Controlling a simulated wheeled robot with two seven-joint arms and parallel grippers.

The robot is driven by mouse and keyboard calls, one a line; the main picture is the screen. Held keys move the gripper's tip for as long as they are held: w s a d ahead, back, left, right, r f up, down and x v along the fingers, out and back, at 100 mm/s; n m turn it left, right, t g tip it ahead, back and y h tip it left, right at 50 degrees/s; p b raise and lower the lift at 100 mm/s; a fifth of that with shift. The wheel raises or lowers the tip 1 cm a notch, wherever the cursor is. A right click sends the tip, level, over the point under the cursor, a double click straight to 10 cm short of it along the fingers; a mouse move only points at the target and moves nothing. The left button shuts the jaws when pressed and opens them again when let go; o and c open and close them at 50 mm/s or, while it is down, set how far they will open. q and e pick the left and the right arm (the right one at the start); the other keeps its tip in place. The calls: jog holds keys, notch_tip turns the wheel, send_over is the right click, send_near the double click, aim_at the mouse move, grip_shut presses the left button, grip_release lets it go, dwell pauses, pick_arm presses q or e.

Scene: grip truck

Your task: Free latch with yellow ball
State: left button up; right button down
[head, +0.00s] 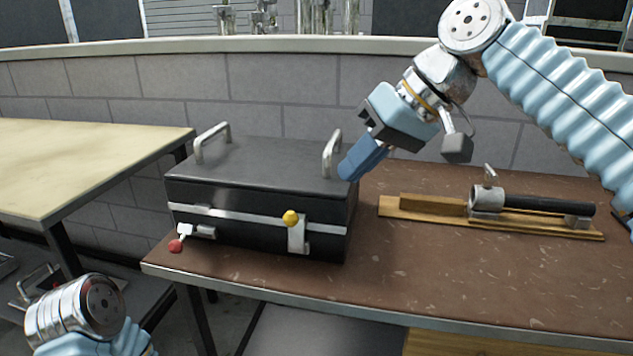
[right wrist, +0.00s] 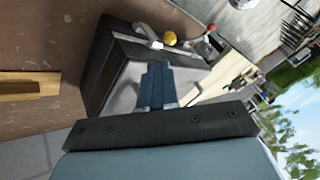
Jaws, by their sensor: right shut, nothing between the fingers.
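A black case (head: 260,180) with a grey metal band and two silver lid handles stands on the brown workbench. A latch with a yellow ball (head: 290,217) is on its front, right of centre. A second latch with a red ball (head: 176,245) sticks out at the front left. My right gripper (head: 350,171) is shut and empty, above the case's right end by the right handle. In the right wrist view its fingers (right wrist: 155,80) point toward the case (right wrist: 105,65), with the yellow ball (right wrist: 171,38) beyond them. Part of my left arm shows at bottom left; its gripper is out of view.
A wooden block with a dark cylinder (head: 535,204) in a metal clamp lies on the workbench (head: 440,275) to the right. A light-topped table (head: 80,165) stands at left. Bare bench lies between case and block. A grey block wall (head: 270,90) runs behind.

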pick_arm(q)
jog(key=shift+w, duration=0.35)
pick_arm(e)
jog(key=shift+w+r, duration=0.15)
jog(key=shift+r, duration=0.05)
pick_arm(q)
jog(key=shift+f+b, duration=0.8)
jog(key=shift+b, duration=0.05)
pick_arm(e)
jog(key=x, duration=1)
pick_arm(q)
jog(key=shift+f, duration=0.1)
